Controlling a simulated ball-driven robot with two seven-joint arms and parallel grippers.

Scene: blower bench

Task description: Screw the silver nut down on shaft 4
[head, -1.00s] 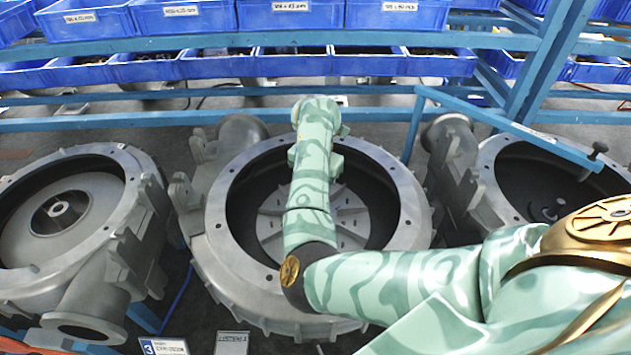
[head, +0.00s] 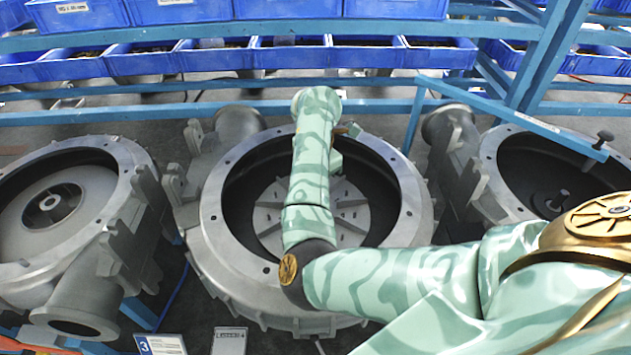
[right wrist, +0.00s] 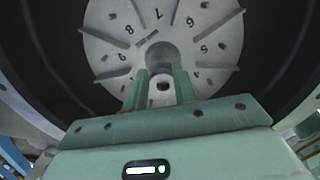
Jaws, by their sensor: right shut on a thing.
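My right arm reaches down into the middle blower housing (head: 215,215), over a grey bladed impeller (head: 345,205). In the right wrist view the two green fingers of my right gripper (right wrist: 162,88) are shut on the silver nut (right wrist: 162,84), a small grey piece with a dark hole. The nut is at the middle of the numbered impeller (right wrist: 115,35). The shaft is hidden, so I cannot tell how far down the nut sits. My left gripper is not in view.
Other housings stand at the left (head: 120,200) and right (head: 490,160). A blue rack bar (head: 520,125) with a dark knob reaches in at the right. Blue bins (head: 290,55) line the rack behind. A sign marked 3 (head: 160,345) stands in front.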

